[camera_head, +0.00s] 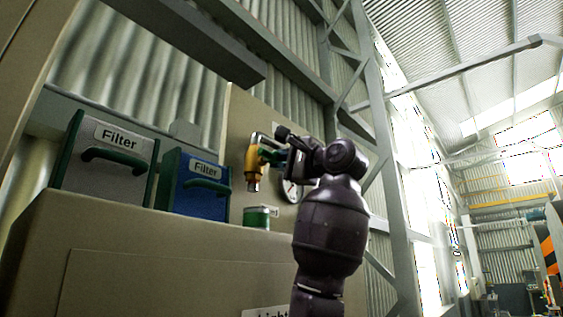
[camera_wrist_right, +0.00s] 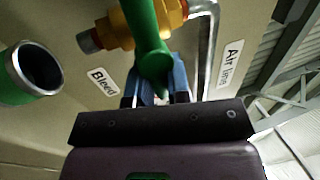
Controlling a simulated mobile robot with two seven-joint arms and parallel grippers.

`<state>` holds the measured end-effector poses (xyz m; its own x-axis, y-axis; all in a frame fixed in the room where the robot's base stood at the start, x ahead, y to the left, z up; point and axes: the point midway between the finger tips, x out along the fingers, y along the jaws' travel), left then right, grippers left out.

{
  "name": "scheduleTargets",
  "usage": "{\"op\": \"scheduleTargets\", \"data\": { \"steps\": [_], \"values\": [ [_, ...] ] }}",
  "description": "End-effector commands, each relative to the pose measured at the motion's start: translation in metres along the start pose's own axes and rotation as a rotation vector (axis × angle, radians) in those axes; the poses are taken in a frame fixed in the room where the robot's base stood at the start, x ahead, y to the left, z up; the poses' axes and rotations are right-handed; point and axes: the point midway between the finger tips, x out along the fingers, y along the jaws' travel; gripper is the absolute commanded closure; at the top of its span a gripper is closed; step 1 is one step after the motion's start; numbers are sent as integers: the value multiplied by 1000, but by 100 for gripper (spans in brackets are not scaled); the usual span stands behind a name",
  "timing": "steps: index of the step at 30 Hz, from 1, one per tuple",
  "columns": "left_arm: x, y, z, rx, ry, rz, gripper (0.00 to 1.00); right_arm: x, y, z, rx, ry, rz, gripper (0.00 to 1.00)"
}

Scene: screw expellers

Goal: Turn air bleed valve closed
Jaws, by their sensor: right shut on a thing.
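The air bleed valve (camera_head: 253,168) is a brass fitting on the beige panel in the head view, with a green lever handle (camera_head: 270,154). In the right wrist view the brass valve body (camera_wrist_right: 117,29) shows with its green handle (camera_wrist_right: 148,35) pointing down toward my gripper. My right gripper (camera_head: 284,155) is at the handle. Its blue fingers (camera_wrist_right: 156,84) are on both sides of the handle's end and shut on it. My arm partly hides the valve in the head view. My left gripper is in neither view.
A pressure gauge (camera_head: 291,190) is beside my right wrist. A green cup-like part (camera_head: 257,217) is below the valve and shows open-ended in the wrist view (camera_wrist_right: 38,68). Grey (camera_head: 103,165) and blue (camera_head: 196,186) Filter boxes stand left. "Bleed" (camera_wrist_right: 103,81) and "Air line" (camera_wrist_right: 230,63) labels flank the handle.

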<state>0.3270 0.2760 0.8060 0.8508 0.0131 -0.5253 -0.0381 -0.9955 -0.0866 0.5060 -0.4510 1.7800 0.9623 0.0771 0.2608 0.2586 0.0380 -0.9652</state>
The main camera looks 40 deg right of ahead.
Motion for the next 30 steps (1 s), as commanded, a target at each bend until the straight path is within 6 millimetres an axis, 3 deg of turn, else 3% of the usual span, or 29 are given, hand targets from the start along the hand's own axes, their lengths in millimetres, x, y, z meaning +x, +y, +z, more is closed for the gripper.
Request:
{"op": "scheduleTargets", "data": {
  "steps": [4, 5, 9, 20, 30],
  "values": [
    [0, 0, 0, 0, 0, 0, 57, 0, 0, 1, 2, -3, 1, 100],
    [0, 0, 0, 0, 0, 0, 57, 0, 0, 1, 2, -3, 1, 79],
    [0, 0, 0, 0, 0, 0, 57, 0, 0, 1, 1, -3, 2, 58],
    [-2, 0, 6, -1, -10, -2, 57, -4, 1, 0, 0, -1, 1, 58],
    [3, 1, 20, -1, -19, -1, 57, -58, 2, 0, -1, 0, -1, 58]
  ]
}}
